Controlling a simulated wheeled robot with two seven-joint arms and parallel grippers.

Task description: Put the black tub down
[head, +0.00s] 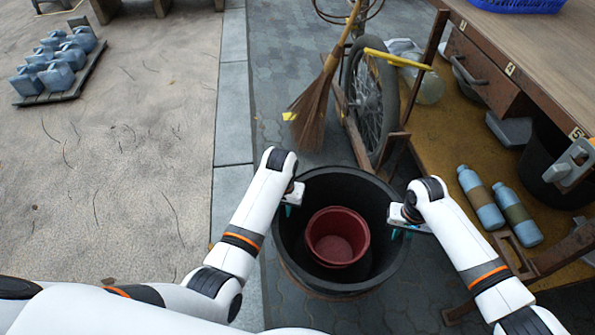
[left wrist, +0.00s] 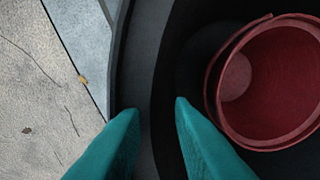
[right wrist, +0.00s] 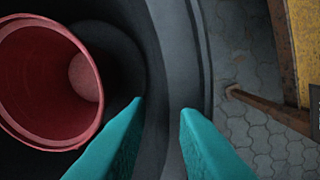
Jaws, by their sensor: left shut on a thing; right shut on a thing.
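The black tub (head: 345,282) is a wide round tub in the middle of the head view, with a red bucket (head: 337,238) inside it. My left gripper (head: 291,203) is shut on the tub's left rim, its teal fingers on either side of the wall (left wrist: 145,150) in the left wrist view. My right gripper (head: 400,228) is shut on the right rim, and the wall (right wrist: 172,100) passes between its fingers in the right wrist view. The red bucket also shows in the left wrist view (left wrist: 275,85) and the right wrist view (right wrist: 40,90). I cannot tell whether the tub's base touches the paving.
A broom (head: 320,100) and a wheel (head: 372,100) stand just beyond the tub. A workbench (head: 540,50) with blue bottles (head: 482,200) on its lower shelf is at the right. Grey jugs (head: 55,62) sit on a pallet at far left. Pale ground (head: 120,180) at left is open.

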